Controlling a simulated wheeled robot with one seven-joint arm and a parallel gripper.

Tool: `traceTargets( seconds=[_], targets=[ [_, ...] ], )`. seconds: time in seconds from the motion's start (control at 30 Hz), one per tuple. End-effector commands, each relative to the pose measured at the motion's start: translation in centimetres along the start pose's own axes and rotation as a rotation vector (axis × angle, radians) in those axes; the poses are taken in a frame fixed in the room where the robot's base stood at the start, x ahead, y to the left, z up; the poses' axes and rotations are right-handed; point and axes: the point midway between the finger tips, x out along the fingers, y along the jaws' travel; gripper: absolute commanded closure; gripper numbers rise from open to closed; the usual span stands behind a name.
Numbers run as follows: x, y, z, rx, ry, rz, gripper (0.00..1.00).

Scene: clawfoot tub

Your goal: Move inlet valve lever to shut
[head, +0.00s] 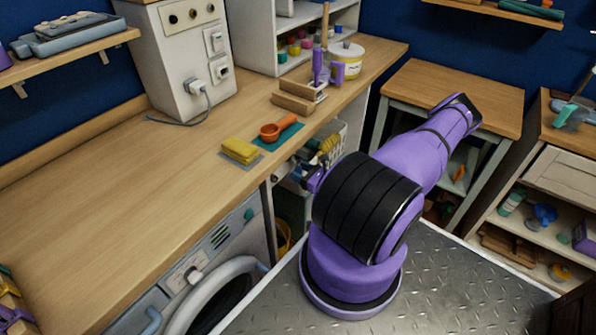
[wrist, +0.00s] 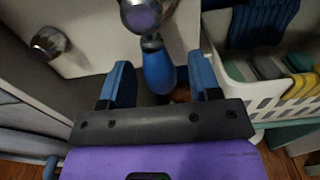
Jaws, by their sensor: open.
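In the wrist view, a lever with a rounded blue handle (wrist: 157,70) hangs below a shiny metal valve body (wrist: 146,14) with a purple centre. The handle points down toward my gripper (wrist: 160,76). My gripper is open, with one blue finger on each side of the handle. Gaps show on both sides, so the fingers do not appear closed on it. The lower tip of the handle is near the dark gripper bar.
A second metal fitting (wrist: 48,42) sticks out at the left. A white slotted basket (wrist: 270,95) with coloured items stands close at the right. In the head view, the wooden counter (head: 110,185) is above a washing machine (head: 205,270); a small table (head: 455,90) stands behind my arm.

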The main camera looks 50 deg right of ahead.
Motion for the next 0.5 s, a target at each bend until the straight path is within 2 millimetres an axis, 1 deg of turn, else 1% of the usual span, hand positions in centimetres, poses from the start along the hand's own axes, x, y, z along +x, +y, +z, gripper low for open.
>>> traceTargets(
  seconds=[0.03,0.17,0.43,0.47,0.5],
  targets=[
    [0.42,0.04,-0.04,0.001,0.001,0.0,0.43],
    [0.98,0.03,-0.03,0.001,0.001,0.0,0.43],
    [1.09,0.01,-0.01,0.001,0.001,0.0,0.43],
    [1.09,0.01,-0.01,0.001,0.001,0.0,0.48],
    [1.09,0.01,-0.01,0.001,0.001,0.0,0.57]
  ],
)
